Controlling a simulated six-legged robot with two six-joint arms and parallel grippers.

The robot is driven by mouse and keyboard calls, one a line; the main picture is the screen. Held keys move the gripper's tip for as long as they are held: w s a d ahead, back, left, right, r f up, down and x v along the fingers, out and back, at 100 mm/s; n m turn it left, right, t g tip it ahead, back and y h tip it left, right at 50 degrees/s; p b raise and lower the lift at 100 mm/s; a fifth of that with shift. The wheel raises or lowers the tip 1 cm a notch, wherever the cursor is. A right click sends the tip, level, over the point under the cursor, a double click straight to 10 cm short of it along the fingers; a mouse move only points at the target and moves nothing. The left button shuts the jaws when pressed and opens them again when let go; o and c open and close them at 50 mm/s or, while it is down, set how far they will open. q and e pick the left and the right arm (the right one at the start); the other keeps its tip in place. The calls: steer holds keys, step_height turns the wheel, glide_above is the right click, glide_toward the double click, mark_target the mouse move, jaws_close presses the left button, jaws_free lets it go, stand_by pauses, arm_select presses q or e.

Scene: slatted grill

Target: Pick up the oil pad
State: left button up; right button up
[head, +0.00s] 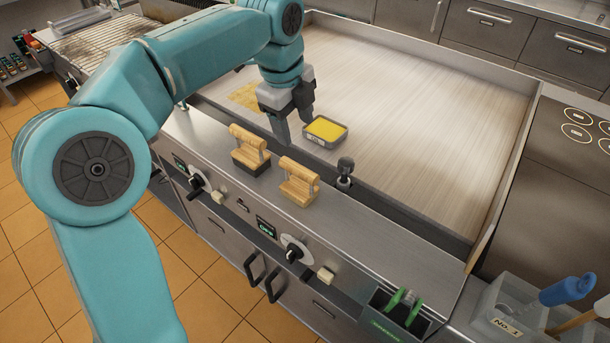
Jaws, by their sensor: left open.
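Two wooden-handled blocks stand on the steel front ledge of the grill. One block (250,149) has a dark underside, and the other (298,182), to its right and nearer, looks pale all through. A small grey tray (325,142) filled with yellow sits behind them by the griddle edge. No label marks the oil pad, so I cannot tell for certain which item it is. My left gripper (295,130) points down, open and empty, behind the blocks and just left of the yellow tray. My right gripper is out of view.
The griddle plate (420,120) is wide and mostly bare, with a yellowish patch (243,97) at left.

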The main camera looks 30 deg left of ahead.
mark_target(298, 167)
arm_select(q)
steer(key=f, duration=0.3)
steer(key=w+f, duration=0.1)
steer(key=f, duration=0.5)
steer(key=shift+w+f+b, duration=0.15)
steer(key=shift+f+b, duration=0.15)
steer(key=shift+f, duration=0.35)
steer(key=shift+s+d+f, duration=0.1)
steer(key=shift+s, duration=0.15)
steer(key=f, duration=0.5)
steer(key=shift+w+f, duration=0.15)
steer(key=shift+w, duration=0.2)
steer(key=shift+s, duration=0.1)
steer(key=c, duration=0.7)
jaws_close()
